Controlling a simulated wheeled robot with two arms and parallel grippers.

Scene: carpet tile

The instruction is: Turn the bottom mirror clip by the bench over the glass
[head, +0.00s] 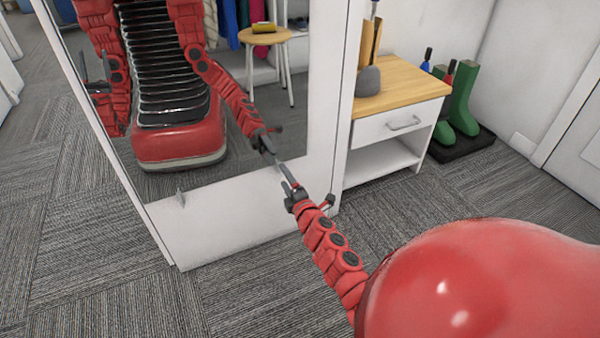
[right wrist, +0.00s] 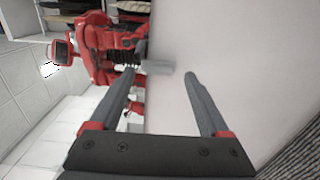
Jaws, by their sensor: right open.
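A tall mirror (head: 163,180) in a white frame stands in front of me. A small grey clip (head: 181,198) sits at its bottom edge on the left. The bottom clip by the bench (head: 408,84) is hidden behind my right gripper (head: 281,170) in the head view. In the right wrist view a pale grey tab, this clip (right wrist: 158,67), lies across the line between glass and white panel. My right gripper is open, and its fingertips (right wrist: 160,75) point at the clip, which shows between them. Contact cannot be told. My left gripper appears only as a reflection.
The wooden-topped bench with a drawer stands right of the mirror, with a grey stone-like object (head: 368,81) on it. Green boots (head: 463,105) stand on a black tray (head: 468,146) farther right. Grey carpet (head: 75,235) lies clear at left. The white lower panel (head: 225,218) is close to my gripper.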

